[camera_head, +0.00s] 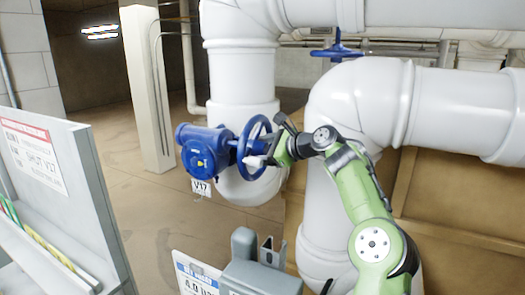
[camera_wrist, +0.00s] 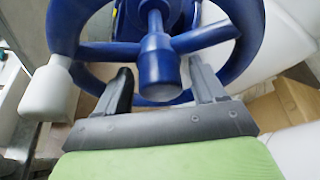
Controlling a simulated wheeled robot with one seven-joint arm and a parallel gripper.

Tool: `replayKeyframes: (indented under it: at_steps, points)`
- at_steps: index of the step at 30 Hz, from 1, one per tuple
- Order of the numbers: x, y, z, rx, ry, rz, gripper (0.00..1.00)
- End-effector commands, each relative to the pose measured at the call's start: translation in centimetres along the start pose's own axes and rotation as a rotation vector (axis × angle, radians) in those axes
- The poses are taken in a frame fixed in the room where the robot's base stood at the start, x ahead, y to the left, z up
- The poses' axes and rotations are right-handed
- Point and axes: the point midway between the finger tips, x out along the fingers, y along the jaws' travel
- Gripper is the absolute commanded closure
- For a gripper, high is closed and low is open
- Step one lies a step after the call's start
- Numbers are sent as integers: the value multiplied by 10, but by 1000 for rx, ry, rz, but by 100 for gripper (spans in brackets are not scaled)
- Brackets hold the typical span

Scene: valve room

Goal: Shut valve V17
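Valve V17 has a blue body (camera_head: 203,152) on the large white pipe, with a white V17 tag (camera_head: 201,187) hanging below it. Its blue handwheel (camera_head: 256,147) faces right in the head view. In the wrist view the handwheel (camera_wrist: 217,38) fills the top, with its hub and spokes in front of my gripper (camera_wrist: 163,84). A white knob (camera_wrist: 47,93) sits on the rim at left. My gripper's two fingers are apart, one on each side of the hub's lower end, and nothing is clearly held. I cannot tell whether the fingers touch the wheel.
Another blue handwheel (camera_head: 337,52) sits on the pipe behind. Large white pipes (camera_head: 345,100) stand close behind my arm. A grey panel with a "SHUT V17" sign (camera_head: 36,160) is at left. A grey box (camera_head: 252,276) and a small sign (camera_head: 196,277) are in front. Open floor lies at left centre.

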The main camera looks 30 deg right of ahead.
Motion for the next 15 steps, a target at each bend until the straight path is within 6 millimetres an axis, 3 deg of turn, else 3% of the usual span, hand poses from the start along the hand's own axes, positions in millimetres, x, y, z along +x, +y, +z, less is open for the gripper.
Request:
replayKeyframes:
  at_steps: [7,15]
  points:
    - [-11,-1,-2,0,1,-5,31]
    - [-83,1,-4,0,2,-8,31]
